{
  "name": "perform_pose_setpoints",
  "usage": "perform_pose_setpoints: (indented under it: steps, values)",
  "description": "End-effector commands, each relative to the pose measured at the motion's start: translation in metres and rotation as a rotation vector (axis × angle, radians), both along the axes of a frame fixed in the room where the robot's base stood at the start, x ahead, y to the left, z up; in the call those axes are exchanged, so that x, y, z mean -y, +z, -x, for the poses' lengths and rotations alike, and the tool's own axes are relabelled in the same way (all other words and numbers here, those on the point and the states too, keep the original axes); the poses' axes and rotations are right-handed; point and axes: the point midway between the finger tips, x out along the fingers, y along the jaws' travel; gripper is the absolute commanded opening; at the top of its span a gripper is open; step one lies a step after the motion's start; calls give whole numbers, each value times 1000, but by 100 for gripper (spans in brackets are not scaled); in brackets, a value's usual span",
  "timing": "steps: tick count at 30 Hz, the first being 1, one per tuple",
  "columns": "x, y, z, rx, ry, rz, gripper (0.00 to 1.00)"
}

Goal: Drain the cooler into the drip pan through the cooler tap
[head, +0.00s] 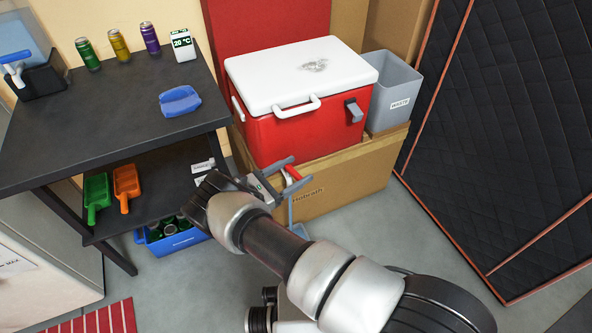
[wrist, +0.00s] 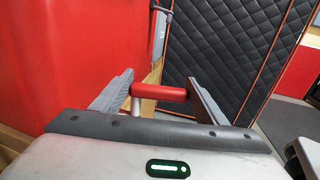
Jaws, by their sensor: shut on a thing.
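The cooler (head: 305,135) is a red box with a white lid (head: 300,75), closed, standing on a cardboard box in the head view. Its red side fills the left of the wrist view (wrist: 60,60). A red bar on a pale stem, apparently the tap handle (wrist: 158,94), lies between my fingers; it also shows in the head view (head: 292,173). My gripper (head: 289,176) is shut on this handle, low at the cooler's front. The tap's spout is hidden. A blue piece (head: 300,231) below my gripper may be the drip pan; my arm hides most of it.
A grey waste bin (head: 393,90) stands right of the cooler. A black quilted panel (head: 500,130) stands at right. Floor between is clear.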

Motion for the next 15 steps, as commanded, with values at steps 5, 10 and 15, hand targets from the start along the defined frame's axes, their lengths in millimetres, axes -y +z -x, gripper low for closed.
perform_pose_setpoints:
  steps: [5,10,15]
  values:
    - [-8,2,-2,3,-12,-10,27]
    - [-9,1,-1,1,-31,-10,27]
    - [-9,1,0,-1,-40,-11,27]
